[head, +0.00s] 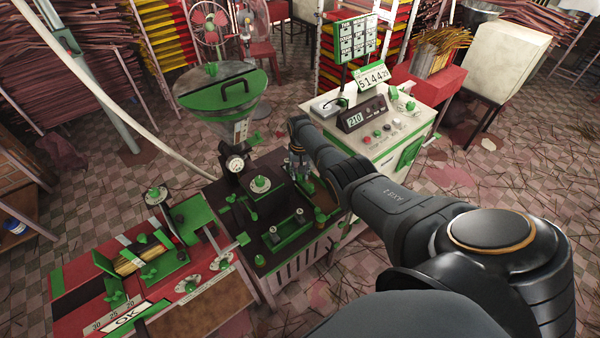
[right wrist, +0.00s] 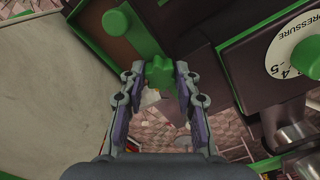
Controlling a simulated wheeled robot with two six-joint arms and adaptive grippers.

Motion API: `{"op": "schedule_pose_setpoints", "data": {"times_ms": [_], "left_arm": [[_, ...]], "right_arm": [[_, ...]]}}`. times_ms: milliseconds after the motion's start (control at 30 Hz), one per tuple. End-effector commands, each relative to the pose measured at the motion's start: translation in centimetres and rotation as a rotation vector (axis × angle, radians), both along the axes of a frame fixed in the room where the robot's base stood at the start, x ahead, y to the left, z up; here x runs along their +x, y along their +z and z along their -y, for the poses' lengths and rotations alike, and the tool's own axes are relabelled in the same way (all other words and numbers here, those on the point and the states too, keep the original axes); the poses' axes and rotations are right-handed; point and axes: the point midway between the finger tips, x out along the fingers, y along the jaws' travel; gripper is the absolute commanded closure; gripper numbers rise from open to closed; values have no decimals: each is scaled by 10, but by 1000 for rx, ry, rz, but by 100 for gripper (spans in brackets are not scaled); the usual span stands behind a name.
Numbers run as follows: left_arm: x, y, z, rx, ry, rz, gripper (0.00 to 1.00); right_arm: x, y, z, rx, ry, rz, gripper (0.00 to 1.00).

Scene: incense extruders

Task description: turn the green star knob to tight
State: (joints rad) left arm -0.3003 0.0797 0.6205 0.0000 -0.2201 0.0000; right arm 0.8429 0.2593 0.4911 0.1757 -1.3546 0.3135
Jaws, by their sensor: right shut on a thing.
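The green star knob (right wrist: 159,72) sits between the two fingertips of my right gripper (right wrist: 160,80) in the right wrist view. The fingers are shut on it from both sides, with its lobed top showing between them. In the head view my right gripper (head: 300,168) reaches down beside the dark extruder machine (head: 262,212); the knob it holds cannot be made out there. A marked tight position for the knob cannot be read in either view. My left gripper is not in view.
Another green knob (right wrist: 124,22) and a pressure dial (right wrist: 300,50) are close to my right gripper. A green-lidded hopper (head: 225,95) rises behind the extruder. A white control cabinet (head: 385,135) stands to the right, and a red bench (head: 95,280) to the left.

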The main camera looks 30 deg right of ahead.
Motion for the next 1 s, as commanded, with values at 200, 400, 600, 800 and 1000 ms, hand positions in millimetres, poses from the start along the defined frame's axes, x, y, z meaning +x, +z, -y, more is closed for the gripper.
{"op": "schedule_pose_setpoints", "data": {"times_ms": [200,400,600,800,1000], "left_arm": [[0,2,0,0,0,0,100],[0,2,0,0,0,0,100],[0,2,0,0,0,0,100],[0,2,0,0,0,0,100],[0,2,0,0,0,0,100]], "right_arm": [[1,1,0,-1,-107,3,100],[1,1,0,-1,-159,3,100],[1,1,1,-1,-176,4,100],[1,1,1,-1,-177,4,100],[1,1,1,-1,-176,4,58]]}}
